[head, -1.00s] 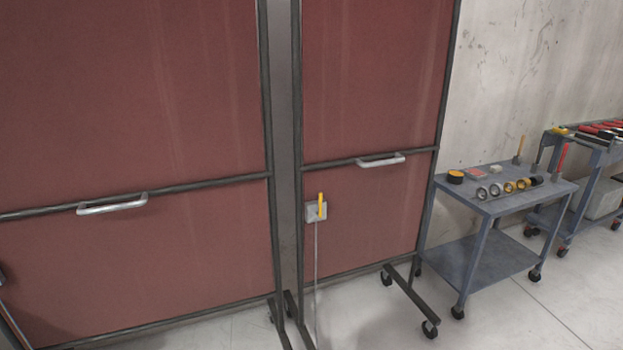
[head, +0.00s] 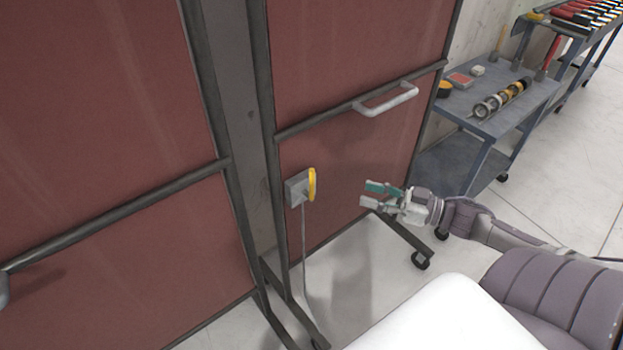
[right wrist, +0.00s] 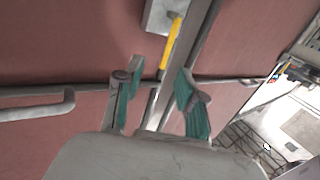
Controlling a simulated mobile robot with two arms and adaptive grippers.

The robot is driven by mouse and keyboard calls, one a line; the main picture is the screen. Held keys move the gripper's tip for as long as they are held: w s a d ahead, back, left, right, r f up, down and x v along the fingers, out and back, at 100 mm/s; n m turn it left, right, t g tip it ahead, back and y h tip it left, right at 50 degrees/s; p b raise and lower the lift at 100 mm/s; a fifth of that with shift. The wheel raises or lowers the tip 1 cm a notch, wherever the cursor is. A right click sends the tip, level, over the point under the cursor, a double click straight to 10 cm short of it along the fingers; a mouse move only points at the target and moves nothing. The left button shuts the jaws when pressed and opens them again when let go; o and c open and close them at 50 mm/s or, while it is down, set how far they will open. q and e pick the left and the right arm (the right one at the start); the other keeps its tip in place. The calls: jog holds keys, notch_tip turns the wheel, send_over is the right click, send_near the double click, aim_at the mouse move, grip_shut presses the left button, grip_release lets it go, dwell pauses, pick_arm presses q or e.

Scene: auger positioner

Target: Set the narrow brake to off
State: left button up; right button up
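The narrow red panel carries a grey brake box (head: 297,189) with a yellow lever (head: 312,185) on its front, near the panel's left edge. The lever stands upright in the head view. My right gripper (head: 371,194) is to the right of the lever, apart from it, with its fingers pointing left toward it. In the right wrist view the lever (right wrist: 171,44) and box (right wrist: 160,16) lie beyond the fingertips. My right gripper (right wrist: 160,88) is open, with nothing between its green-padded fingers. My left gripper is not in view.
A silver handle (head: 386,100) sticks out from the narrow panel above my right gripper. A thin rod (head: 304,250) hangs below the box. A wide red panel (head: 100,120) stands left. Carts with tools (head: 505,105) stand behind right.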

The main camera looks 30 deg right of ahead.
notch_tip(320, 180, up, 2)
jog(key=w+a+y, duration=0.1)
jog(key=w+a, duration=0.1)
jog(key=a, duration=0.1)
send_over(312, 197)
jog(key=shift+w+d+n+g, duration=0.1)
jog(key=shift+w+n+g, duration=0.2)
jog(key=shift+w, duration=0.05)
grip_shut()
